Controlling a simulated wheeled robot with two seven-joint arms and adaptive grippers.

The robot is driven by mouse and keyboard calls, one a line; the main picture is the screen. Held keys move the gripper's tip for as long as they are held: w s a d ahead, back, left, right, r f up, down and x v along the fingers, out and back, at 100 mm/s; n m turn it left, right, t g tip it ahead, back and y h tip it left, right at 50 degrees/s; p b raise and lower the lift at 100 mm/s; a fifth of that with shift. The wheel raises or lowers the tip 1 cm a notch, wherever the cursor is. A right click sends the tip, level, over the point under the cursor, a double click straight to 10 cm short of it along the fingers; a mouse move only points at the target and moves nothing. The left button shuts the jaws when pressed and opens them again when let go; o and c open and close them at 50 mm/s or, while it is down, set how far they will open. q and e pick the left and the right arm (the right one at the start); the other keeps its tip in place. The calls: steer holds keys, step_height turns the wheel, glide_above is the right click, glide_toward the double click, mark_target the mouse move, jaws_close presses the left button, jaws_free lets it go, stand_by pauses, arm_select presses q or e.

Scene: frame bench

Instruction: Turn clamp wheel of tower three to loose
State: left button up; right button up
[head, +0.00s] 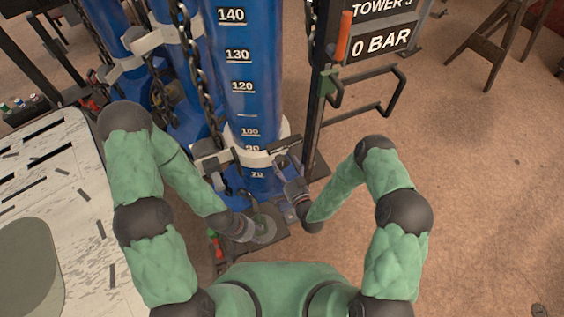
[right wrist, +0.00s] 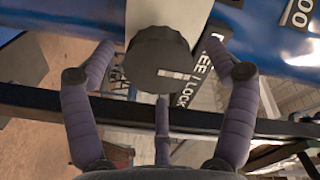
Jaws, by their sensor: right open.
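The clamp wheel (right wrist: 158,60) is a round black knob with a pale mark on its face, on a light grey clamp body (right wrist: 170,12). Beside it is a dark label (right wrist: 205,85) with white lettering, "FREE / LOCK", partly covered. In the right wrist view my right gripper is open, with fingers on both sides of the wheel; contact cannot be told. In the head view my right gripper (head: 287,168) is at the white collar (head: 262,155) low on the blue tower (head: 250,100). My left gripper (head: 262,229) is lower, near the tower's base; its fingers are unclear.
A sign (head: 381,42) reading "0 BAR", with a partly cut-off tower name above, stands right of the tower by a black post and handle frame (head: 385,95). Chains (head: 197,75) hang left. A pale table (head: 60,190) is at left.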

steer(key=shift+x, duration=1)
steer(key=c, duration=1.1)
steer(key=shift+w+r, duration=0.15)
steer(key=shift+c, duration=0.2)
